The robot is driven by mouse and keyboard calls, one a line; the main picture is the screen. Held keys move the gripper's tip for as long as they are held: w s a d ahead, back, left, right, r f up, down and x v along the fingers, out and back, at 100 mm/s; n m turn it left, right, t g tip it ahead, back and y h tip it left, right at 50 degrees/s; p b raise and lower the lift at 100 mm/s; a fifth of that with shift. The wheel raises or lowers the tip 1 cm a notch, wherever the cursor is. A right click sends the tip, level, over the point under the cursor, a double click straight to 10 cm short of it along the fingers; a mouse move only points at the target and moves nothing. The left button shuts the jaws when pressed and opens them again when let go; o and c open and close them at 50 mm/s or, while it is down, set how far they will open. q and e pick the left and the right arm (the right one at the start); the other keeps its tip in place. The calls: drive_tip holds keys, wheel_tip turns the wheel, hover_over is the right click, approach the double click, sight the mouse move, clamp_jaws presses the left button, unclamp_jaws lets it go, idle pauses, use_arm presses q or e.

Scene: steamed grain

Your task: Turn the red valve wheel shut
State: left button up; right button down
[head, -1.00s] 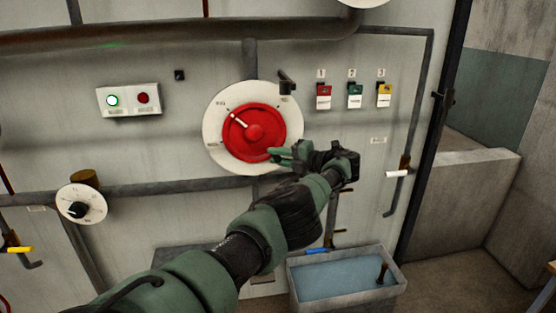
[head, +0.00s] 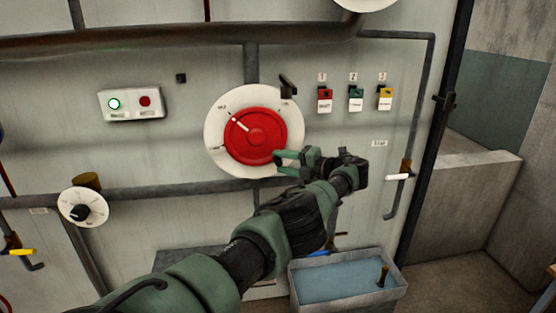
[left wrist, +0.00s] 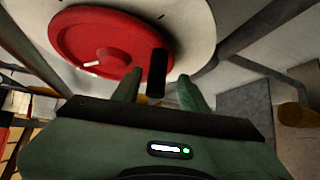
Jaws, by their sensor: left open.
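The red valve wheel (head: 262,127) sits on a round white dial plate (head: 217,113) on the wall panel, with a white pointer line aimed up and left. My left gripper (head: 279,163) is open at the wheel's lower right edge, with nothing clamped. In the left wrist view the red wheel (left wrist: 85,38) fills the upper left. A short dark peg (left wrist: 157,72) shows there between my left fingers (left wrist: 158,92); I cannot tell whether they touch it. The gripper hides part of the plate's lower right edge in the head view. My right gripper is not in view.
A black lever (head: 287,87) stands at the plate's upper right. Tagged switches (head: 356,98) are to the right, a button box (head: 130,104) and small dial (head: 83,208) to the left. A water basin (head: 347,278) stands below. Pipes run across the panel.

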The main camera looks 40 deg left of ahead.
use_arm(q)
drive_tip(key=v, duration=0.5)
drive_tip(key=shift+w+d, duration=0.1)
drive_tip(key=shift+d, duration=0.2)
